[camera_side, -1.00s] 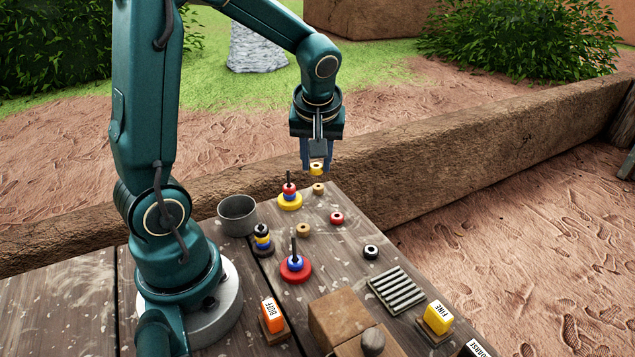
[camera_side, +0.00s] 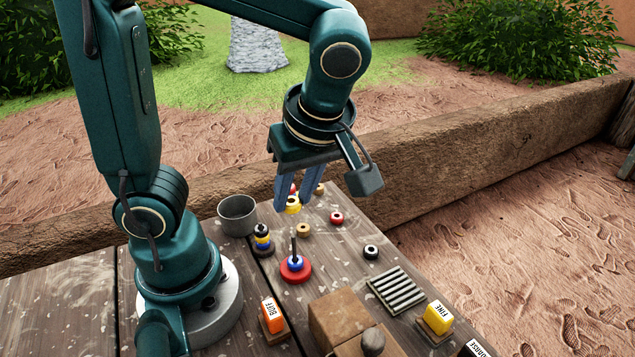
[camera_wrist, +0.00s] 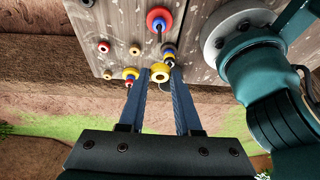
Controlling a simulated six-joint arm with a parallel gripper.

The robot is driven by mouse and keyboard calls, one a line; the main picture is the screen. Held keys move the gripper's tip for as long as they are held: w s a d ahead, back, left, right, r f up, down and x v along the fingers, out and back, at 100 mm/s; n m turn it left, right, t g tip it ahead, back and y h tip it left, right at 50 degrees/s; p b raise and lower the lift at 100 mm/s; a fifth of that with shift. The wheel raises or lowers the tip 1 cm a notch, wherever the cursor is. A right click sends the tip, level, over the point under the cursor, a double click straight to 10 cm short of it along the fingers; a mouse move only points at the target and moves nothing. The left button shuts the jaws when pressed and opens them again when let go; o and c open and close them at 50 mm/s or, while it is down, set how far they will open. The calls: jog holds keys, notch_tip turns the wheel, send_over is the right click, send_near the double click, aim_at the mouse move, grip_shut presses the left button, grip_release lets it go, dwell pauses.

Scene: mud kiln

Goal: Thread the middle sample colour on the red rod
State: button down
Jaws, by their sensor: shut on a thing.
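My gripper (camera_side: 294,207) is shut on a yellow ring (camera_wrist: 160,74), which shows between the fingertips in the wrist view. In the side view the held ring (camera_side: 293,204) overlaps the yellow-based stand behind it, so their edges are hard to separate. The red rod's stand (camera_side: 296,274) has a red base, a blue ring and a bare dark rod top; it also shows in the wrist view (camera_wrist: 157,14). The sample (camera_side: 262,237) is a dark-based stand with black, yellow and blue rings, yellow in the middle. My gripper is behind the red stand, above the table.
A grey cup (camera_side: 238,215) stands left of the sample. Loose tan (camera_side: 303,230), red (camera_side: 337,218) and black (camera_side: 371,252) rings lie on the table. A ribbed rack (camera_side: 397,290), brown block (camera_side: 340,317), BUFF block (camera_side: 272,315) and FINE block (camera_side: 438,318) are nearer.

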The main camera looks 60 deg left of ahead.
aim_at(294, 238)
jog(key=shift+f, duration=2.1)
jog(key=shift+f, duration=1.6)
dwell(0.9)
jog(key=c, duration=0.5)
grip_release()
jog(key=shift+o, duration=0.2)
jog(key=o, duration=0.4)
jog(key=shift+r, duration=3.55)
